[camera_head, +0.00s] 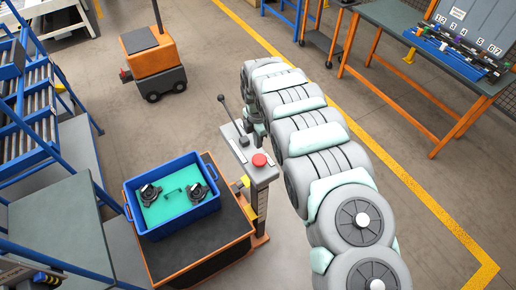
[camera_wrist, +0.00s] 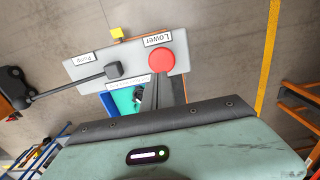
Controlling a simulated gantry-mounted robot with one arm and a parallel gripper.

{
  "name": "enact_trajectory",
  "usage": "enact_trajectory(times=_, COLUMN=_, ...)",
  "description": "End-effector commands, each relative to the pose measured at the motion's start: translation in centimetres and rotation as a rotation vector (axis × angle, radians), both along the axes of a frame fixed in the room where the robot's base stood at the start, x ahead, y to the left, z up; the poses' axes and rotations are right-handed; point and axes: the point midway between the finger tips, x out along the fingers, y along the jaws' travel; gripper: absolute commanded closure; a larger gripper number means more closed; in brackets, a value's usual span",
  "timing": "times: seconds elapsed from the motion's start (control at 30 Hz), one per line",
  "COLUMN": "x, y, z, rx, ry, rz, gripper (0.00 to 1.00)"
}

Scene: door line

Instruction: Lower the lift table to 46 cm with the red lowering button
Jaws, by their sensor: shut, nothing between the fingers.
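The red lowering button (camera_head: 259,160) sits on a grey control panel (camera_head: 262,174) on a post beside the lift table. In the wrist view the red button (camera_wrist: 161,61) lies below a "Lower" label. The lift table (camera_head: 206,245) has a dark top with orange edges and carries a blue bin (camera_head: 165,229). My gripper (camera_head: 259,141) is close to the panel, near the button. In the wrist view my gripper (camera_wrist: 156,78) is shut and empty, its tips at the button's lower edge in the picture. I cannot tell whether they touch it.
A black pump lever (camera_head: 229,118) rises from the same panel, left of my gripper. The bin holds dark parts on a teal liner. A blue rack (camera_head: 30,110) and a green-topped bench (camera_head: 55,225) stand left. An orange cart (camera_head: 155,65) stands behind on open floor.

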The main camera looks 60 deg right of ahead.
Motion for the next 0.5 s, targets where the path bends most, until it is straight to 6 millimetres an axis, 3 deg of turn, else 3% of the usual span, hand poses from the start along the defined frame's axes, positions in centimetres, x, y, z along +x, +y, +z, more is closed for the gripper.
enact_trajectory(times=0.2, x=0.1, y=-0.1, z=3.0, rx=-0.005, ry=-0.002, rz=-0.001, gripper=1.0)
enact_trajectory(times=0.5, x=0.0, y=0.1, z=4.3, rx=0.001, ry=0.001, rz=0.001, gripper=1.0)
